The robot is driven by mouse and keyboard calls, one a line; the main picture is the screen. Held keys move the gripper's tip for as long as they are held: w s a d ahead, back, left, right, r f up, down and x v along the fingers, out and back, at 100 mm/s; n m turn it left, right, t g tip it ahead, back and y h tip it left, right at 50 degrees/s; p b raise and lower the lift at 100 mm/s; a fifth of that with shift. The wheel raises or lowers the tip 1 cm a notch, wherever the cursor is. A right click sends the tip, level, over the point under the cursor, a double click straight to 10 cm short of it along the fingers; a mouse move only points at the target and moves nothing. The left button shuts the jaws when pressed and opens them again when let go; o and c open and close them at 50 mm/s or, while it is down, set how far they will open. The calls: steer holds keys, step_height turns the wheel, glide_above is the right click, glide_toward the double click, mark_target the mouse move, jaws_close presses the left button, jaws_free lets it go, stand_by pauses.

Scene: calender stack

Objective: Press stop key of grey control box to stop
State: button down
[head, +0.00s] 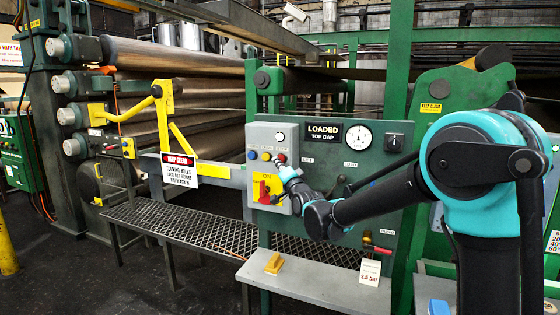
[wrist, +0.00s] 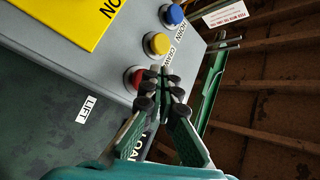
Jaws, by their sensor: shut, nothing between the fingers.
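The grey control box (head: 262,134) is mounted on the green panel, and its grey face (wrist: 115,48) fills much of the wrist view's upper left. Its red key (head: 280,158) is at the right end of a row. In the wrist view the red key (wrist: 133,77) is partly covered by my fingers, and its label is hidden. My gripper (head: 285,170) is shut and empty, just below the red key in the head view. In the wrist view its fingertips (wrist: 162,74) overlap the key's right side. I cannot tell whether they touch it.
A yellow key (wrist: 156,44) labelled CRAWL and a blue key (wrist: 173,15) labelled HORN sit beside the red one. Below them is a yellow ON plate (head: 267,188) with a red switch. A gauge (head: 358,136) and a black knob (head: 395,143) are to the right.

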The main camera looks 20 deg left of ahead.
steer(key=shift+s+a, duration=0.15)
steer(key=shift+s, duration=2.35)
steer(key=s+d+f+n+g+h, duration=0.1)
steer(key=d+f+g+h, duration=0.1)
steer(key=d+f, duration=0.55)
steer(key=s+d+f+n+g+h, duration=0.1)
steer(key=d+f+h, duration=0.3)
steer(key=d, duration=0.7)
steer(key=s+d+f+n+g+h, duration=0.1)
steer(key=d+f+g, duration=0.1)
steer(key=d+f, duration=0.65)
steer(key=s+d+f+g+h, duration=0.3)
steer(key=s+d+f, duration=0.5)
steer(key=s+d, duration=0.3)
steer(key=s+d+f+g+h, duration=0.3)
steer(key=s+d+f, duration=0.4)
steer(key=s+d, duration=0.5)
steer(key=shift+d+f+n+g, duration=0.3)
steer(key=shift+d+f, duration=0.1)
